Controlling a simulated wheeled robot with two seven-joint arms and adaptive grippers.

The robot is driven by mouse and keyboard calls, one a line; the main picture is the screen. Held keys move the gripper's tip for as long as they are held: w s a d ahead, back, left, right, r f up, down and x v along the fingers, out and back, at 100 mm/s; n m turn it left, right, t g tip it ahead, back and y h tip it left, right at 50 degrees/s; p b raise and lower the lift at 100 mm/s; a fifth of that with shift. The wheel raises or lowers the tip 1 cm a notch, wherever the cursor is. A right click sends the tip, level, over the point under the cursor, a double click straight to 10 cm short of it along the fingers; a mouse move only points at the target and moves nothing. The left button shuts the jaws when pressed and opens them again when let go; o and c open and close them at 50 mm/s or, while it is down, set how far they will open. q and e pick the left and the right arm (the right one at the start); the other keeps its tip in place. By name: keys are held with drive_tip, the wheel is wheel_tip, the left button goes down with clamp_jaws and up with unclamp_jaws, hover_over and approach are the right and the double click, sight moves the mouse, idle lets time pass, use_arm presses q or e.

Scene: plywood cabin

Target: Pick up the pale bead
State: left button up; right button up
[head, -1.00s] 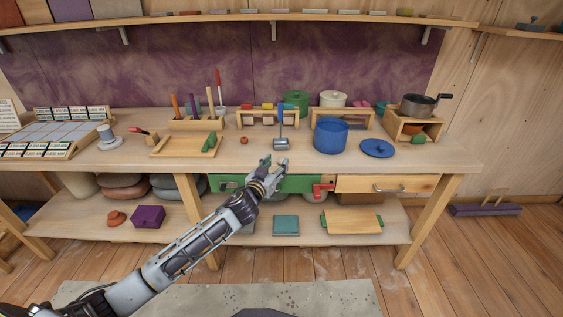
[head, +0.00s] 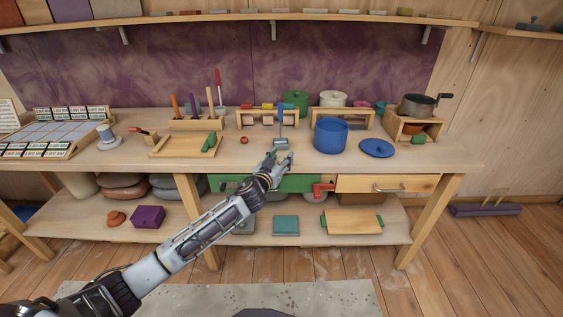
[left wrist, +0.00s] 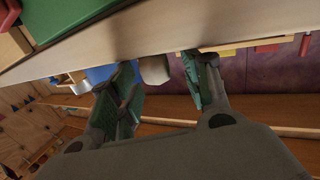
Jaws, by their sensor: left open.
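My left gripper (head: 280,159) is at the front edge of the workbench, just in front of a grey mallet-like head (head: 281,143) with an upright blue handle. It is open, with its green-padded fingers (left wrist: 160,88) apart in the left wrist view. A pale, rounded, blocky shape (left wrist: 154,70) shows between the fingers there; I cannot tell whether it is the bead, and it appears beyond them, not gripped. No bead that is clearly pale shows in the head view; the gripper may hide it. A small red-orange ball (head: 244,140) lies left of the gripper. My right gripper is not in view.
A blue pot (head: 331,136) and its blue lid (head: 377,148) stand to the right. A wooden tray (head: 183,146) lies to the left, with wooden racks behind. Green and wooden drawer fronts (head: 387,185) lie below the bench edge. Bare benchtop surrounds the red-orange ball.

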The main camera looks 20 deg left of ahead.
use_arm(q)
drive_tip(key=shift+w, duration=0.35)
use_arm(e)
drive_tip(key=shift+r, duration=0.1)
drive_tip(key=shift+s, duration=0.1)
use_arm(q)
drive_tip(key=shift+c, duration=0.2)
drive_tip(key=c, duration=1)
drive_tip(key=shift+r, duration=0.15)
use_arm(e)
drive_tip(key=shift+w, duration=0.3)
use_arm(q)
drive_tip(key=shift+r, duration=0.45)
drive_tip(key=shift+r+p, duration=1.15)
drive_tip(key=shift+r, duration=3.3)
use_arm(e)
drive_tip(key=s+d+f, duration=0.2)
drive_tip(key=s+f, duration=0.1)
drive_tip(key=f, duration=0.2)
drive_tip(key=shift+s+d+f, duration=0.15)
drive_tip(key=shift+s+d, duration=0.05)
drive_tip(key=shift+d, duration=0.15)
